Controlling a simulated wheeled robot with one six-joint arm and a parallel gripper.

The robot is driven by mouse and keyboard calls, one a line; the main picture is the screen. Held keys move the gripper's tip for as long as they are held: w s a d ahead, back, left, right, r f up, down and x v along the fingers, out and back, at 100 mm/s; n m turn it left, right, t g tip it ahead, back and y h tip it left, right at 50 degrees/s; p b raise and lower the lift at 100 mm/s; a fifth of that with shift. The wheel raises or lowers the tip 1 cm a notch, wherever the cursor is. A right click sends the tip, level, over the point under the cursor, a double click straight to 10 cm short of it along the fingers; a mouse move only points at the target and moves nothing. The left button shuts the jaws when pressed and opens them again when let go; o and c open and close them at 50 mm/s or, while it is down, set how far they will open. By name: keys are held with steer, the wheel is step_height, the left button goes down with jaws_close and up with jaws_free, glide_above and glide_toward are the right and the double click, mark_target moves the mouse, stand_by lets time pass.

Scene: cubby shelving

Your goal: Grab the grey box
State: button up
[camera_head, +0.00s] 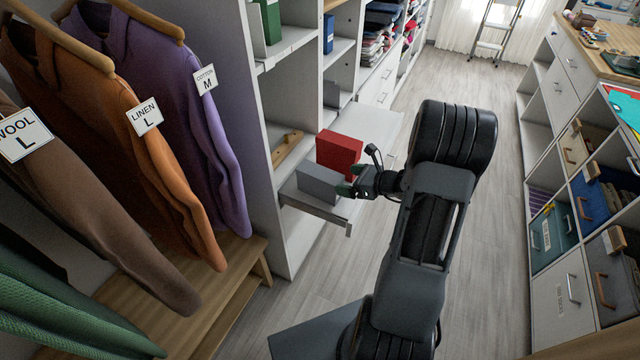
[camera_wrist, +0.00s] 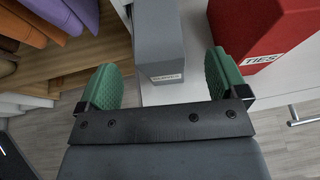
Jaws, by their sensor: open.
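The grey box (camera_head: 319,183) sits on a pulled-out white shelf board in the cubby shelving, beside a red box (camera_head: 339,151). My gripper (camera_head: 350,180) is at the near end of the grey box, with its green-padded fingers apart. In the wrist view the grey box (camera_wrist: 161,42) lies ahead, between the lines of the two green fingertips (camera_wrist: 162,80). Its near end bears a small label, too blurred to read. I cannot tell whether either finger touches it. The red box (camera_wrist: 262,30), labelled TIES, is close to the right finger.
Hanging garments (camera_head: 205,120) and a wooden bench (camera_head: 240,262) stand at the left. A wooden object (camera_head: 288,148) lies in the cubby behind the boxes. Drawer cabinets (camera_head: 560,235) line the right. The grey floor (camera_head: 470,90) between is clear.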

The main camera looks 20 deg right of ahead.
mark_target(337, 179)
steer(key=shift+x, duration=3.55)
steer(key=shift+s, duration=0.1)
steer(key=c, duration=1.1)
